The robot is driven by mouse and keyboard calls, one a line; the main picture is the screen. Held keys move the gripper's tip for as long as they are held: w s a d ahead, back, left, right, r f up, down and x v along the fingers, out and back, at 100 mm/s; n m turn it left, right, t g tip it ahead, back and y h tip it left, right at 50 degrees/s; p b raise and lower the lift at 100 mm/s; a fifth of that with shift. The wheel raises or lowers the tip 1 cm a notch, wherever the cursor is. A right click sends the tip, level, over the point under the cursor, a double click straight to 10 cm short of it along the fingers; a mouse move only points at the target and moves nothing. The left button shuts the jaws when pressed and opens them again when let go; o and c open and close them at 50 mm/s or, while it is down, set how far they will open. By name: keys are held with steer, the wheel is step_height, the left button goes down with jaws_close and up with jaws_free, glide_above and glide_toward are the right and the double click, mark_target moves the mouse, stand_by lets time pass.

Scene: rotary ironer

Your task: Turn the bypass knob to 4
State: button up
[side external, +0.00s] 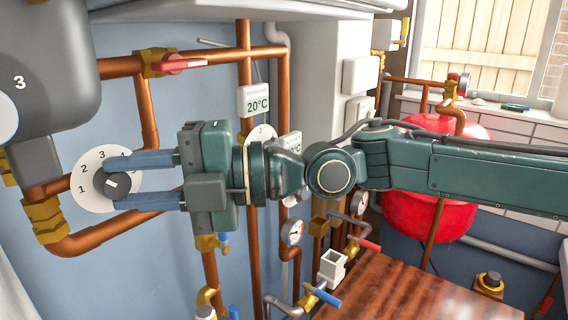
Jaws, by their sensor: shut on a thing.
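The bypass knob (112,184) is a dark round knob at the left of the side external view. It sits on a white dial plate (88,198) with the numbers 1, 2, 3 and 4 showing around its upper left rim; the 4 is close to my upper finger. A short white mark shows on the knob's face, but I cannot tell exactly which number it points at. My gripper (120,183) reaches in from the right and is shut on the knob, one blue-grey finger above it and one below. The fingers hide the dial's right part.
Copper pipes run around the dial, with a red-handled valve (182,64) above it. A dark grey pump body (55,75) marked 3 stands at upper left. A 20°C tag (256,102) hangs above my wrist. A red tank (425,205) and wooden surface (410,290) lie right.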

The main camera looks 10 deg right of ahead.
steer(key=shift+f, duration=0.1)
steer(key=m+y, duration=0.1)
steer(key=m, duration=0.1)
steer(key=m+t+y, duration=0.1)
steer(key=m+y, duration=0.1)
steer(key=shift+f, duration=0.4)
steer(key=m+t+y, duration=0.1)
steer(key=m+y, duration=0.1)
steer(key=m, duration=0.1)
steer(key=shift+s+a+f+t, duration=0.1)
steer(key=shift+f+t, duration=0.1)
steer(key=shift+t, duration=0.2)
steer(key=m+t, duration=0.2)
steer(key=m, duration=0.1)
steer(key=m+t+y, duration=0.1)
steer(key=m+t, duration=0.2)
steer(key=m, duration=0.1)
steer(key=shift+s+a+f+y, duration=0.15)
steer(key=shift+f+y, duration=0.05)
steer(key=shift+y, duration=0.1)
steer(key=shift+s+a+f+m+t+h, duration=0.1)
steer(key=shift+m+t+h, duration=0.4)
steer(key=shift+m+t, duration=1.9)
steer(key=o, duration=1)
steer(key=shift+c, duration=0.2)
steer(key=shift+r+n+g+y, duration=0.2)
steer(key=shift+n+g+y, duration=0.1)
steer(key=shift+n+g, duration=1.4)
